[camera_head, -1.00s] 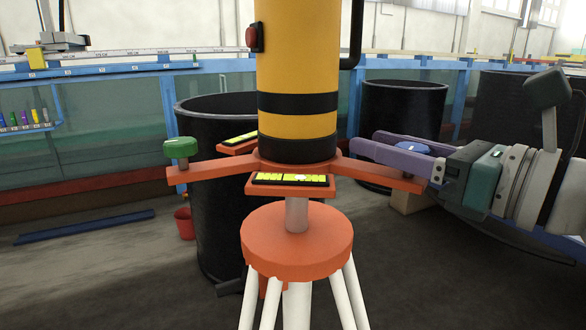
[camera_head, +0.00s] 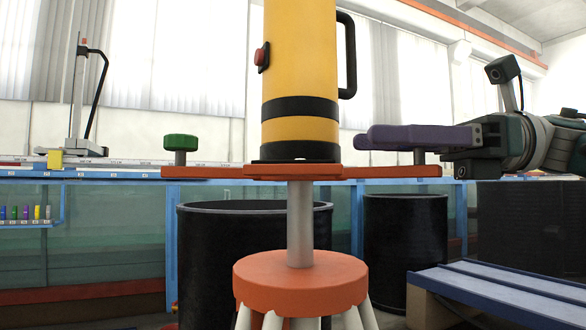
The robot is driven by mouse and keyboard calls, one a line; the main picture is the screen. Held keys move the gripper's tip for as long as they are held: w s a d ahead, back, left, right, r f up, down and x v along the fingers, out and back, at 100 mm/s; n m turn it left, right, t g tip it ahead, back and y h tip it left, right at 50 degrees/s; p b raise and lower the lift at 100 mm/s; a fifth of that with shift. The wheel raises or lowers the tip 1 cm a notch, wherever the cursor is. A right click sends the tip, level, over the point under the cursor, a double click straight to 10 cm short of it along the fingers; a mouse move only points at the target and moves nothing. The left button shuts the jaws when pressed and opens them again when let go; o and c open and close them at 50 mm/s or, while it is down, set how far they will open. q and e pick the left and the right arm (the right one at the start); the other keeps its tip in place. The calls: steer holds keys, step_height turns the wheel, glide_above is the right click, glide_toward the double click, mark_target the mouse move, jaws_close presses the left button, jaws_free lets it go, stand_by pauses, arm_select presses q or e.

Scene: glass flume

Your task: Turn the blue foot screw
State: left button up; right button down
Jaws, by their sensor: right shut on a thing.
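My right gripper (camera_head: 368,138) comes in from the right, with its purple fingers level at the height of the foot screw. It is shut on the blue foot screw (camera_head: 419,157). The fingers hide the blue head, and only the grey stem shows below them. The stem stands upright on the right orange arm (camera_head: 391,171) of the instrument's base. The green foot screw (camera_head: 181,144) stands on the left orange arm. The yellow instrument body (camera_head: 300,60) with black bands stands upright over the middle. My left gripper is out of view.
An orange round stool-like stand (camera_head: 300,280) on white legs carries the base on a grey post (camera_head: 300,224). Black tubs (camera_head: 250,270) and the blue-framed glass flume (camera_head: 110,235) stand behind. A blue slatted platform (camera_head: 510,285) lies at lower right.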

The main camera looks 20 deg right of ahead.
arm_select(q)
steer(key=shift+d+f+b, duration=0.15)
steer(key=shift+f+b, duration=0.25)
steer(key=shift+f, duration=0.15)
arm_select(e)
steer(key=shift+s+a+n+g+y, duration=0.1)
steer(key=shift+s+n+g+y, duration=0.1)
steer(key=shift+n+g, duration=0.75)
steer(key=shift+s+n+g+y, duration=0.15)
steer(key=shift+n+g, duration=0.4)
steer(key=shift+g, duration=0.8)
steer(key=shift+s+g, duration=0.15)
steer(key=shift+g, duration=0.25)
steer(key=shift+c, duration=2.2)
jaws_free()
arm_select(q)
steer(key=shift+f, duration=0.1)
